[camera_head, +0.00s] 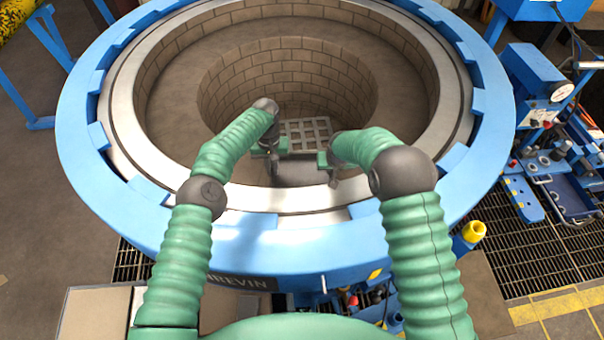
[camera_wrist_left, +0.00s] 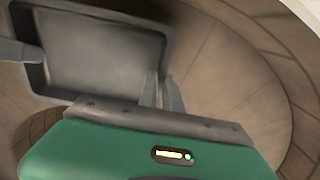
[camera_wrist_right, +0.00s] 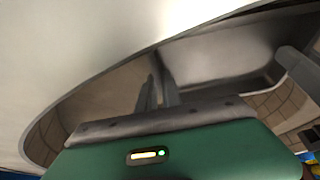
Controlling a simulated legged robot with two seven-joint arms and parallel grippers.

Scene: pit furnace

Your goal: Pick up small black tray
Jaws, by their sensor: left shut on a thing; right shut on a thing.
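The small black tray (camera_head: 300,172) is held level-looking between my two grippers, above the near inside part of the round furnace pit. My left gripper (camera_head: 274,168) is shut on its left edge and my right gripper (camera_head: 333,172) is shut on its right edge. In the left wrist view the tray (camera_wrist_left: 100,55) looks empty, with raised rims, and the left fingers (camera_wrist_left: 162,90) pinch one rim. In the right wrist view the right fingers (camera_wrist_right: 155,92) are at the rim of the tray (camera_wrist_right: 220,52). My arms partly hide the tray's ends.
A metal grid (camera_head: 308,132) lies beyond the tray, in the brick-lined pit (camera_head: 285,80). A metal ring and a blue rim (camera_head: 80,150) surround the opening. Blue equipment with a gauge (camera_head: 540,95) stands at right. A yellow-capped post (camera_head: 474,231) stands by the near right rim.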

